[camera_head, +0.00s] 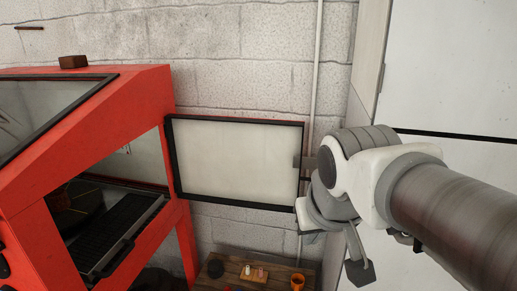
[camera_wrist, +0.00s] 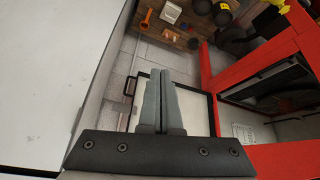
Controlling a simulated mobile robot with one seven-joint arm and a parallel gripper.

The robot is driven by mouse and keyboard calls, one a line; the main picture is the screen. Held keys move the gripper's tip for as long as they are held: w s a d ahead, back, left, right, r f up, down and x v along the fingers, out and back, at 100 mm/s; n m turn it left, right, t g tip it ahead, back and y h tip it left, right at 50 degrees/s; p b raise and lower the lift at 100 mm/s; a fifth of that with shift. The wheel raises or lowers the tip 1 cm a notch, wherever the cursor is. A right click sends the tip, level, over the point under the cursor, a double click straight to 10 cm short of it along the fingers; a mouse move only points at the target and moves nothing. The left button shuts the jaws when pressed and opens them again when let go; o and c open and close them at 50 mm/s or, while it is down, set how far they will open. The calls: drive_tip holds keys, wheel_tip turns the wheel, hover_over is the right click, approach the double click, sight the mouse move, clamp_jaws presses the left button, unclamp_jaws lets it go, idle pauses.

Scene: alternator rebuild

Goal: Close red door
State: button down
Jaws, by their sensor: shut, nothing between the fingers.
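The red door (camera_head: 238,162) stands swung open at the right side of the red cabinet's opening. Its pale inner panel in a black frame faces the head camera, with a thin red edge along the top. In the wrist view the door (camera_wrist: 192,108) lies behind and beside the fingers, partly hidden by them. A black handle (camera_wrist: 127,83) shows at its left edge. My gripper (camera_wrist: 166,74) is shut and empty, its fingers together in front of the door. Whether they touch it I cannot tell. In the head view my arm reaches in from the right, close to the door's free edge.
The red cabinet (camera_head: 150,95) fills the left, its opening showing a dark grated inside. A block wall (camera_head: 255,75) stands behind; a white panel (camera_head: 460,70) is at right.

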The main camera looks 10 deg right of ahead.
drive_tip(key=w+d+r+m+h+p, duration=0.15)
drive_tip(key=w+d, duration=0.25)
drive_tip(key=w, duration=0.7)
drive_tip(key=w+d+r+t+p, duration=0.1)
drive_tip(key=w+d+r+p, duration=0.15)
drive_tip(key=w, duration=0.85)
drive_tip(key=w+d+r+m+p, duration=0.1)
drive_tip(key=w+d+p, duration=0.25)
drive_tip(key=w, duration=0.75)
drive_tip(key=w+d+f+m+p, duration=0.1)
drive_tip(key=w+d+f, duration=0.4)
drive_tip(key=w+d, duration=0.25)
drive_tip(key=w+r+p+x, duration=0.1)
drive_tip(key=p+x, duration=0.2)
drive_tip(key=x, duration=0.7)
drive_tip(key=shift+s+a+f+h+p, duration=0.1)
drive_tip(key=shift+s+a, duration=0.1)
drive_tip(key=shift+s, duration=0.45)
drive_tip(key=shift+s+a+f+h+p, duration=0.1)
drive_tip(key=shift+s+a, duration=0.15)
drive_tip(key=shift+s, duration=0.35)
drive_tip(key=shift+s+a+h+p, duration=0.1)
drive_tip(key=shift+s+a, duration=0.1)
drive_tip(key=shift+s, duration=0.45)
